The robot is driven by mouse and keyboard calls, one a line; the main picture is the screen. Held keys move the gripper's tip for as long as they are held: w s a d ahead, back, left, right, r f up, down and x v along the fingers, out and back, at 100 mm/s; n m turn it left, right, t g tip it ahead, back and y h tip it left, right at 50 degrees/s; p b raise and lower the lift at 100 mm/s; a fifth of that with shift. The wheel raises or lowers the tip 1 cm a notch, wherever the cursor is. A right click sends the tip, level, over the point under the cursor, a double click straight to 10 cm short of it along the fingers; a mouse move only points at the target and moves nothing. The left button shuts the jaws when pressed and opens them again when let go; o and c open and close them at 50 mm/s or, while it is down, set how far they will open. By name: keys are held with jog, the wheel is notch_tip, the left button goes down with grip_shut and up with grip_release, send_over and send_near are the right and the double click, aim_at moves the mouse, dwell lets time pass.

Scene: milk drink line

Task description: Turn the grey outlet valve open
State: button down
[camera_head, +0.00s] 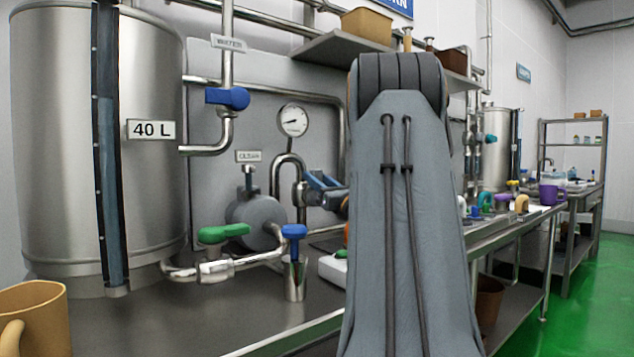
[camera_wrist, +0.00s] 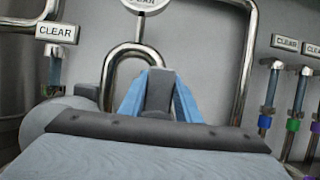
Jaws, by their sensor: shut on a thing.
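My gripper (camera_head: 317,184) is at the bent pipe behind the bench, left of my arm in the head view. Its blue fingers also show in the wrist view (camera_wrist: 158,96), one on each side of a dark grey block. The block appears to be the handle of the grey outlet valve (camera_wrist: 160,86), and the fingers are shut on it. The valve's body and the pipe below it are hidden behind the gripper in the wrist view. My arm covers the middle of the head view. How far the handle is turned cannot be told.
A large steel tank (camera_head: 55,150) stands at the left, with a green-handled valve (camera_head: 222,234) near its base. A blue-handled valve (camera_head: 228,97) is on the water pipe. A round gauge (camera_head: 293,120) is above. A steel cup (camera_head: 295,280) and tan mug (camera_head: 45,318) stand on the bench.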

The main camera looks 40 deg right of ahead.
jog(key=c, duration=1.3)
grip_release()
jog(key=shift+c, duration=0.2)
jog(key=v, duration=0.7)
jog(key=shift+s, duration=0.4)
jog(key=shift+f, duration=0.1)
